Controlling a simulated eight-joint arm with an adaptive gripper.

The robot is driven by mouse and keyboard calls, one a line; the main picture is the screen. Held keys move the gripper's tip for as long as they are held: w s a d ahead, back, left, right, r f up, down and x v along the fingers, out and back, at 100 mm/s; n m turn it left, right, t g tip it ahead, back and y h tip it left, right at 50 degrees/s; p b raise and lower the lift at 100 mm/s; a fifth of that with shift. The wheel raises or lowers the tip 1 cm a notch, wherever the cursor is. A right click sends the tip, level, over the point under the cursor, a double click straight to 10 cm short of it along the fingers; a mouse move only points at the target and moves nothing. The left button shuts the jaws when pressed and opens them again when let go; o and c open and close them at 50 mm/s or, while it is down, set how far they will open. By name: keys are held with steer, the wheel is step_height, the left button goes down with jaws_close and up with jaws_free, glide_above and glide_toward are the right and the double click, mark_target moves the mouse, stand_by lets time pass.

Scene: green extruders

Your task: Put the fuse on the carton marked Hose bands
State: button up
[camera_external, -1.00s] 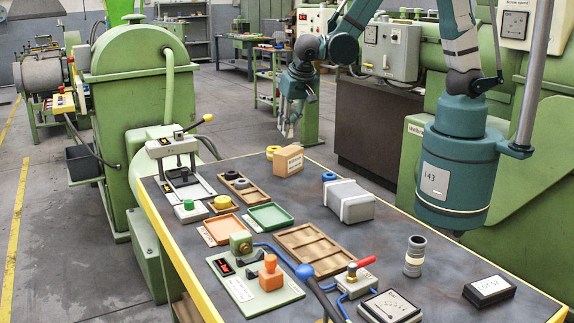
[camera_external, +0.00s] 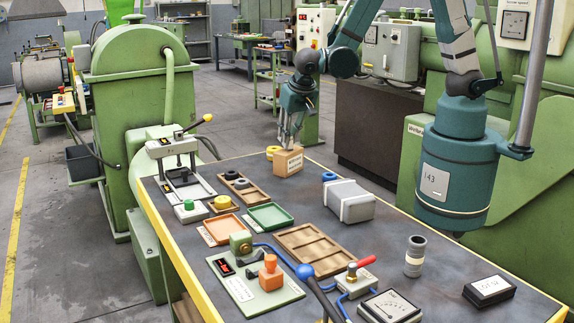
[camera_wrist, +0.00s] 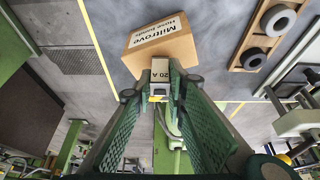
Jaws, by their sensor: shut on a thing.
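The carton (camera_external: 288,164) is a small tan box at the far end of the bench. In the wrist view the carton (camera_wrist: 160,44) shows the print "Miltrove Hose bands". My gripper (camera_external: 289,143) points down at the top of the carton in the external view. In the wrist view my gripper (camera_wrist: 161,85) is shut on the fuse (camera_wrist: 160,71), a small pale block marked "20 A". The fuse appears right against the carton's edge; I cannot tell whether it touches. The fuse cannot be made out in the external view.
A white-grey box (camera_external: 349,202), a blue ring (camera_external: 329,176) and a wooden tray with dark rings (camera_external: 249,193) stand nearer.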

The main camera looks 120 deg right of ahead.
steer(key=shift+f, duration=0.15)
steer(key=o, duration=0.9)
steer(key=shift+p+v, duration=0.6)
steer(key=shift+v, duration=5.55)
steer(key=shift+d, duration=0.1)
